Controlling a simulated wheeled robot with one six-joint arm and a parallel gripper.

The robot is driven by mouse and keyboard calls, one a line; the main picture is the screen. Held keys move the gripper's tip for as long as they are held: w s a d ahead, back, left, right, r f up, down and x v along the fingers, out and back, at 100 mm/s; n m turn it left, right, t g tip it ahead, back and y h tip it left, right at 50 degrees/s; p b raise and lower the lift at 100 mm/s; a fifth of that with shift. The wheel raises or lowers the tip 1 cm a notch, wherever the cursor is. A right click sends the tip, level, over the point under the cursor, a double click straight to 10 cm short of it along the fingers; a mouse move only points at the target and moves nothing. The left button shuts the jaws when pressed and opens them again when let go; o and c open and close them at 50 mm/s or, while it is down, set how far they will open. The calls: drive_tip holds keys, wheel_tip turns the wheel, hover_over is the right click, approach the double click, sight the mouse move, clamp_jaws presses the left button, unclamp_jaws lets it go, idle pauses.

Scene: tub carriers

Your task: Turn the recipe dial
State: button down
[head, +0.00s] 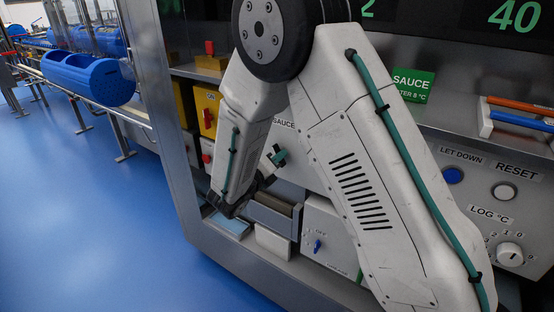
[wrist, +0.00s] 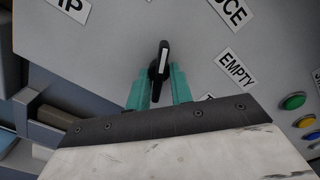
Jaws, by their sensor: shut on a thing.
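The recipe dial shows in the wrist view as a black bar handle (wrist: 164,48) with a white stripe, on a light grey panel. My gripper (wrist: 158,76) has its teal fingers shut on this handle, one on each side. The handle points nearly straight up in the wrist view, leaning slightly right. Labels around it read "EMPTY" (wrist: 236,70) and, cut off, "UCE" and "IP". In the head view my gripper (head: 278,157) is at the panel below the "SAUCE" lettering; the dial itself is mostly hidden there.
A small "OFF" switch (head: 317,246) is on a box low in the cabinet. A "LOG °C" knob (head: 509,254), a blue button (head: 452,175) and a "RESET" button (head: 504,192) are at right. Green (wrist: 292,101) and yellow (wrist: 304,121) buttons lie right of the dial.

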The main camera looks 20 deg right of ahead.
drive_tip(key=shift+n, duration=1.5)
drive_tip(key=c, duration=1.2)
unclamp_jaws()
drive_tip(key=shift+c, duration=0.2)
drive_tip(key=v, duration=0.8)
drive_tip(key=shift+d, duration=0.1)
